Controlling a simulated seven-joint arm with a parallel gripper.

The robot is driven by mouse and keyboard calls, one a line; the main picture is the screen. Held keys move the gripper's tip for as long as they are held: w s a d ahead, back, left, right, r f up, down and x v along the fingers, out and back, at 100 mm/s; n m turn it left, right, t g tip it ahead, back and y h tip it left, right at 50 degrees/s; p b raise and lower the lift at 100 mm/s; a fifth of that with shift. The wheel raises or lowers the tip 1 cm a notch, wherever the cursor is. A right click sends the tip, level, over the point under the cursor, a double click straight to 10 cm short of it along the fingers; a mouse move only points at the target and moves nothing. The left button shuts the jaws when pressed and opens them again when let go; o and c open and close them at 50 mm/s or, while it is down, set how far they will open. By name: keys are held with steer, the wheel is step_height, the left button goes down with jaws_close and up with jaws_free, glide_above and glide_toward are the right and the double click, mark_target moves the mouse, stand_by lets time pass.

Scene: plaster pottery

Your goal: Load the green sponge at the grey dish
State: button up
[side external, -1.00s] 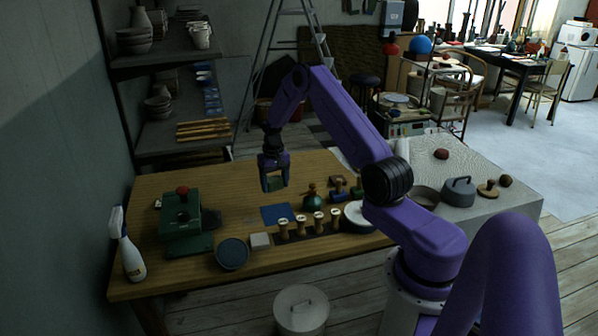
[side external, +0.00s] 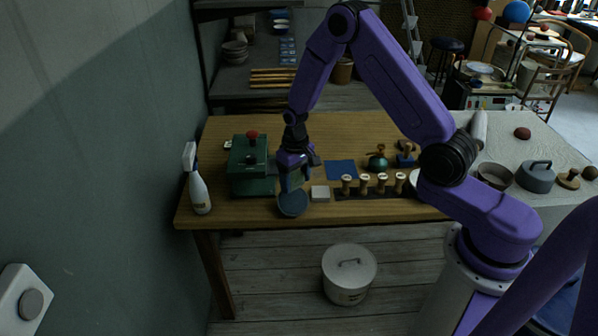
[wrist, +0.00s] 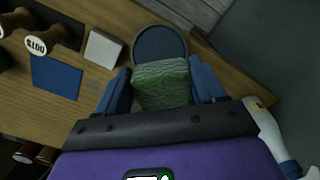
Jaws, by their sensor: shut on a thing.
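My gripper (side external: 293,185) is shut on the green sponge (wrist: 163,85), a textured block that sits between the two blue fingers in the wrist view (wrist: 162,88). In the side view the grey dish (side external: 293,207), round and bluish grey, stands at the table's front edge, right below my fingers. In the wrist view the dish (wrist: 160,42) shows just beyond the sponge, which covers its near part. The sponge is mostly hidden by the fingers in the side view. I cannot tell whether it touches the dish.
A pale block (side external: 320,193) stands just right of the dish, with several wooden stamps (side external: 364,184) further right. A blue sheet (side external: 341,170) lies behind. A green press (side external: 250,172) and a white spray bottle (side external: 198,190) stand to the left.

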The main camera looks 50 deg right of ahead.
steer(key=shift+f, duration=2.55)
steer(key=shift+s+f, duration=0.1)
steer(key=shift+f, duration=0.2)
steer(key=shift+r, duration=3.55)
steer(key=shift+r, duration=0.15)
steer(key=s+a+r+n, duration=0.1)
steer(key=s+r, duration=0.7)
steer(key=s, duration=0.3)
steer(key=shift+a+r, duration=0.25)
steer(key=shift+r, duration=0.15)
